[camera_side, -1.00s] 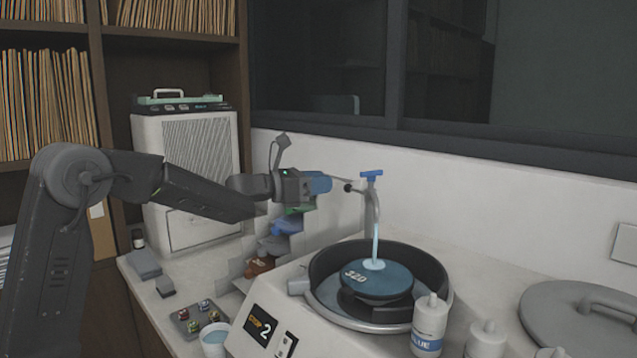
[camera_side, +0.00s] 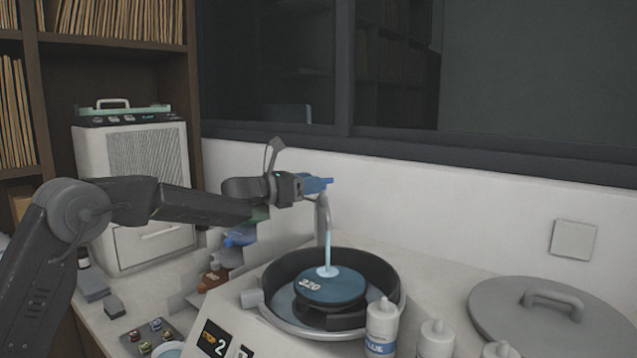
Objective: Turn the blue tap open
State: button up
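The blue tap handle (camera_side: 327,181) sits on top of a grey curved spout (camera_side: 324,212) by the back wall. A pale blue stream of water (camera_side: 328,250) runs from the spout onto the blue disc marked 320 (camera_side: 330,286) in the round basin. My gripper (camera_side: 316,185), with blue fingers, is level with the handle at its left side and overlaps it in the picture. I cannot tell whether the fingers touch or grip the handle. The gap between the fingers is hidden.
The machine's round black basin rim (camera_side: 390,275) lies below the tap. White bottles (camera_side: 382,325) stand at the front, and a grey round lid with a handle (camera_side: 540,318) lies at right. Stepped holders with coloured items (camera_side: 225,258) stand behind at left. A small tray (camera_side: 150,338) is at front left.

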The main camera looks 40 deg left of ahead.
jog(key=shift+x, duration=1.45)
jog(key=shift+c, duration=0.5)
